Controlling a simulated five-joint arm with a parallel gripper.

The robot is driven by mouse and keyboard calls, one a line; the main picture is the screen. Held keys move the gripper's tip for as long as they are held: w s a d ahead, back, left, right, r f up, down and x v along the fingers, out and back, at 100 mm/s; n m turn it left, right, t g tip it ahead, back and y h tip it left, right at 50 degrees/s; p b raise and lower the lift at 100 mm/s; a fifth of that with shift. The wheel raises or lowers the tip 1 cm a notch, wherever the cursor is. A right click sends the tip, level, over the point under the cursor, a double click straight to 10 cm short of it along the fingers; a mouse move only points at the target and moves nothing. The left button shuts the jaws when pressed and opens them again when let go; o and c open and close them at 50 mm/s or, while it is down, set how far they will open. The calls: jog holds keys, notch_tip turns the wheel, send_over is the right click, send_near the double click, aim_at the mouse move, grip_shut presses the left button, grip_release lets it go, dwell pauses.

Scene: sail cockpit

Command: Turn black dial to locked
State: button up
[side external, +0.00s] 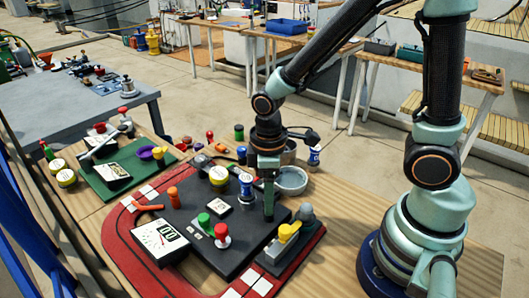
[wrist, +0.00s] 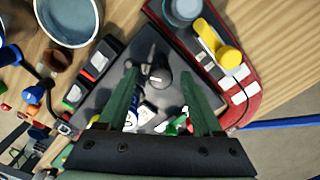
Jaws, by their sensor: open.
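A dark grey-black dial (wrist: 160,76) with a raised grip shows on the dark panel (wrist: 112,98) in the wrist view, between and just beyond my fingertips. Its marks cannot be read, so I cannot tell its setting. My gripper (wrist: 159,72) has two green fingers, spread apart, one on each side of the dial, with nothing visibly clamped. I cannot tell whether either finger touches it. In the side view my gripper (side external: 268,214) points straight down over the right part of the panel (side external: 222,262), and the dial is hidden by it.
A yellow-handled lever (side external: 287,233) stands on a dark block at right, close to my gripper. A grey bowl (side external: 291,181) stands behind on the wooden table.

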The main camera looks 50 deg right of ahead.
grip_shut()
jog(key=shift+n, duration=0.3)
jog(key=n, duration=0.5)
jog(key=shift+w+n, duration=0.15)
jog(key=shift+n, duration=0.15)
jog(key=n, duration=0.5)
jog(key=shift+a+n, duration=0.1)
jog(key=shift+n, duration=0.2)
dwell(0.5)
grip_release()
